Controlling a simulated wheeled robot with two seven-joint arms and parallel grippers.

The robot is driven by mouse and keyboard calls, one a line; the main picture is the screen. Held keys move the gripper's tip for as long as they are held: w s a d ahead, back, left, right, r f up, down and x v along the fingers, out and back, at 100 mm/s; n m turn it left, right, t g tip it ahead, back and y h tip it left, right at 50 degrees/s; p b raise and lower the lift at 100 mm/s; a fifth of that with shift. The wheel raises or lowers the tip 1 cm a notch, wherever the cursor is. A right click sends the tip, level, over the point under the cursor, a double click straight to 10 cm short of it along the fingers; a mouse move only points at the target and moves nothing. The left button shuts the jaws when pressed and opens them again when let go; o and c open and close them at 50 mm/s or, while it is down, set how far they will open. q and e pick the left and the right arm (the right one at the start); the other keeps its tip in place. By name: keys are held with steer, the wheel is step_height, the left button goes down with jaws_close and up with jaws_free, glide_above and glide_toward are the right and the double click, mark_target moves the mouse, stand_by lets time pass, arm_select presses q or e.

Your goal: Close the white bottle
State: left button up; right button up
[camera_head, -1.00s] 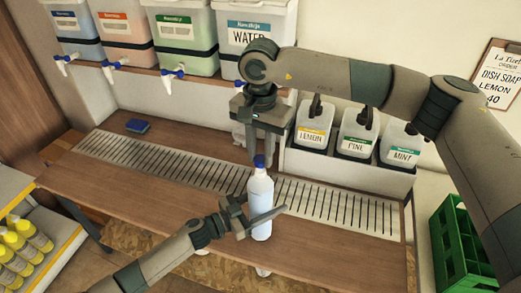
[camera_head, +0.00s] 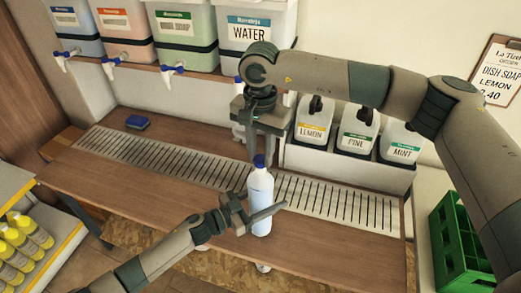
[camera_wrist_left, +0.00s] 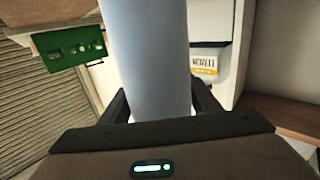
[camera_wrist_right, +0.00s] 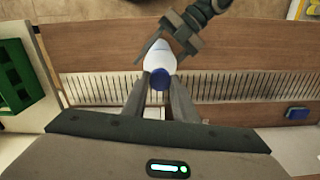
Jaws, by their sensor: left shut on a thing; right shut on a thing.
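The white bottle (camera_head: 260,188) stands upright at the front of the wooden counter, with a blue cap (camera_head: 259,161) at its top. My left gripper (camera_head: 262,214) is shut on the lower part of the bottle's body. The bottle's pale body (camera_wrist_left: 148,60) fills the middle of the left wrist view, between the fingers. My right gripper (camera_head: 257,152) points down from above and is shut on the blue cap. In the right wrist view the cap (camera_wrist_right: 160,79) lies between the fingertips. The join between cap and neck is too small to judge.
A slatted drain grate (camera_head: 190,168) runs along the counter. Lemon, pine and mint jugs (camera_head: 357,132) stand in a white holder behind right. Drums with taps (camera_head: 255,30) line the shelf above. A blue sponge (camera_head: 137,122) lies at left. A green crate (camera_head: 460,245) stands at right.

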steer(key=shift+f, duration=0.4)
steer(key=shift+f, duration=0.55)
stand_by(0.6)
